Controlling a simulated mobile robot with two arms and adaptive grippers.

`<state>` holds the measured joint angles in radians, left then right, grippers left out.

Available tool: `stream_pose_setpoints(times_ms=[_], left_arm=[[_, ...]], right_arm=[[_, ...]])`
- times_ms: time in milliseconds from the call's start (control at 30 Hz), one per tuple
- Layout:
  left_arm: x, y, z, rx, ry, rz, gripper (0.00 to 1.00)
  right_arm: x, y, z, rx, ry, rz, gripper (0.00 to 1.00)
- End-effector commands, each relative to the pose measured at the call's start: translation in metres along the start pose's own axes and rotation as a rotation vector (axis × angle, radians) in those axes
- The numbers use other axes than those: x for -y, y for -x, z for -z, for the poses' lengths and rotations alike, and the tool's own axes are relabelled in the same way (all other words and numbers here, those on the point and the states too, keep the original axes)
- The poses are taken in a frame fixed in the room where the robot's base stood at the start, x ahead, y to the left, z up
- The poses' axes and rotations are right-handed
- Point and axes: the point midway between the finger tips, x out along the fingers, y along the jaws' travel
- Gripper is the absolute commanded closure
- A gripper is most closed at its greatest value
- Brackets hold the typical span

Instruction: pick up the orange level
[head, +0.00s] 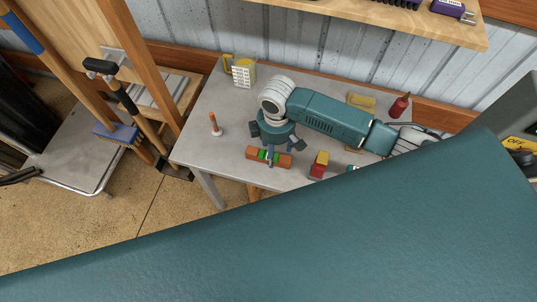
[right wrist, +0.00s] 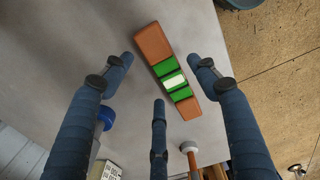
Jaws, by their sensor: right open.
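The orange level (head: 282,160), a bar with green bands around a pale vial, lies on the grey table near its front edge. My right gripper (head: 270,152) is over it, its fingers spread. In the right wrist view the level (right wrist: 153,42) lies at a slant between the open blue fingers of the gripper (right wrist: 163,85), and I see no finger closed on it. In the head view a finger hides part of the level's middle. My left gripper is not in view.
On the table (head: 205,125), an orange-handled tool (head: 214,124) stands left. A red and yellow object (head: 319,165) is just right of the level. A white and yellow item (head: 243,73) and a red bottle (head: 399,106) are farther back. A large teal surface covers the lower head view.

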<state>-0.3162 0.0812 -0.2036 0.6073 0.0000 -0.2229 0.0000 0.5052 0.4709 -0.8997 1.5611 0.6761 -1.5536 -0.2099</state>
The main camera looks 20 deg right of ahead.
Motion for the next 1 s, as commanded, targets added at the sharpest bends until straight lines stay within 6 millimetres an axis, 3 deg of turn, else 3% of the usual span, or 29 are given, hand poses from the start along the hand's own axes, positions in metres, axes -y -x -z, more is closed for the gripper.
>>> stream_pose_setpoints(times_ms=[100, 200, 467, 733, 1000], left_arm=[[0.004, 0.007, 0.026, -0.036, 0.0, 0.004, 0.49], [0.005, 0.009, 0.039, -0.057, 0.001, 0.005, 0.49], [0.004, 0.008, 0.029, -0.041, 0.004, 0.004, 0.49], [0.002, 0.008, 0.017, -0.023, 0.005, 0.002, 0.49], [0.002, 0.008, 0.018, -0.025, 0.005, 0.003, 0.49]], right_arm=[[0.003, -0.018, 0.0, 0.003, -0.001, 0.002, 0.41], [0.003, -0.028, 0.001, 0.001, 0.001, 0.001, 0.41], [0.002, -0.032, 0.001, 0.0, 0.001, 0.0, 0.41], [0.002, -0.032, 0.001, 0.0, 0.001, 0.0, 0.9], [0.002, -0.03, 0.001, -0.001, 0.001, -0.001, 0.94]])
